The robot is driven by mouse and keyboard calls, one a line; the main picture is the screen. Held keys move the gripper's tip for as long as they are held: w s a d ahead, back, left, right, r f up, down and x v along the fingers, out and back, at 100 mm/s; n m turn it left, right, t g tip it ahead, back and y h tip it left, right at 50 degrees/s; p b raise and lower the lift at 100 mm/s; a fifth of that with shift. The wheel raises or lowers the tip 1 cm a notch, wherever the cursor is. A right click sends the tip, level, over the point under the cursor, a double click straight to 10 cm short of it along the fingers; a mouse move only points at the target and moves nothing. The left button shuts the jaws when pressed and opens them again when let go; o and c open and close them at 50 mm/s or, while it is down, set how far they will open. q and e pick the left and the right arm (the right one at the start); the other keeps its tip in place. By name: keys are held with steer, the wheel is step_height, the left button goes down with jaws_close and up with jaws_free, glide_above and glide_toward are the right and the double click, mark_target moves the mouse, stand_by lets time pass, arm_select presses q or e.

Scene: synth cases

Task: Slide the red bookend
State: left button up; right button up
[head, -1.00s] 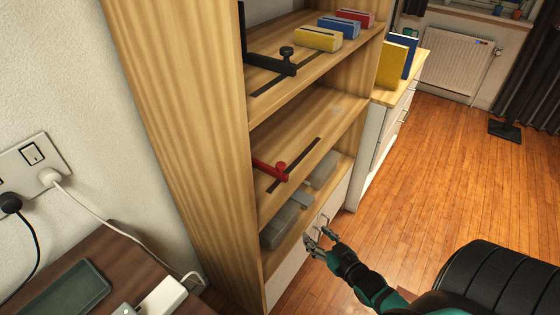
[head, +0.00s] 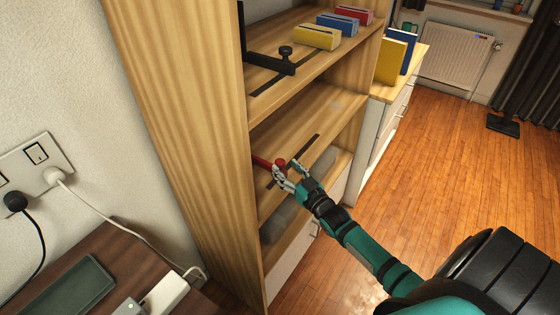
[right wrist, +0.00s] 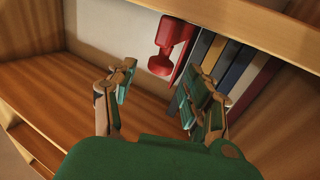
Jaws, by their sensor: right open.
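The red bookend (head: 263,162) is on the middle shelf at its left side, partly hidden by the cabinet's side panel. Its round knob shows near my fingers, and in the right wrist view the red bookend (right wrist: 168,40) stands beside several upright books (right wrist: 235,68). My right gripper (head: 287,174) is open at the front of the middle shelf, close to the knob. In the right wrist view the open right gripper (right wrist: 160,86) has its fingers spread, with the bookend beyond and between them. I cannot tell whether a finger touches it. My left gripper is not in view.
A dark slot (head: 307,149) runs along the middle shelf, whose right part is clear. The upper shelf has a black bookend (head: 270,62) and yellow, blue and red boxes. Grey items (head: 284,222) lie on the lower shelf. A desk (head: 115,262) is at lower left.

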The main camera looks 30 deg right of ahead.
mark_target(282, 166)
steer(key=shift+w, duration=2.1)
steer(key=shift+c, duration=0.4)
steer(key=c, duration=0.9)
jaws_close()
steer(key=shift+w+f, duration=0.1)
steer(key=shift+f, duration=0.05)
